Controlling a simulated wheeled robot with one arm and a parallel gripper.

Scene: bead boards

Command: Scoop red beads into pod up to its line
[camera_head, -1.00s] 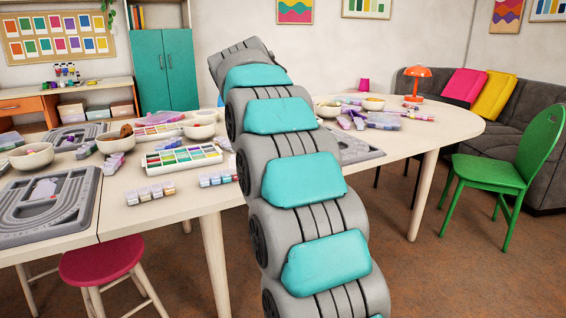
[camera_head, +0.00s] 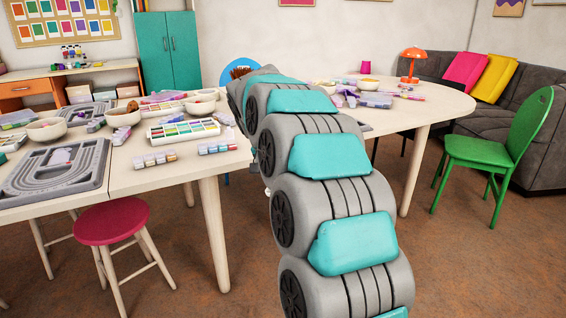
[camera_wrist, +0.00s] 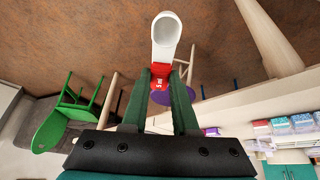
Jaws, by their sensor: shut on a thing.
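In the wrist view my gripper (camera_wrist: 163,88) has its two dark green fingers shut on the red handle of a scoop (camera_wrist: 167,38). The scoop has a white bowl, which points away from the fingers over the brown floor. I see no beads in the bowl. In the head view my arm hides the gripper and scoop. Small bead jars stand in two rows (camera_head: 155,160) (camera_head: 216,148) near the table's front edge. I cannot tell which container is the pod or which holds red beads.
A grey bead board (camera_head: 92,178) lies on the left of the table. A red stool (camera_head: 111,220) is in front of the table, a green chair (camera_head: 487,150) at the right. Floor between them is open.

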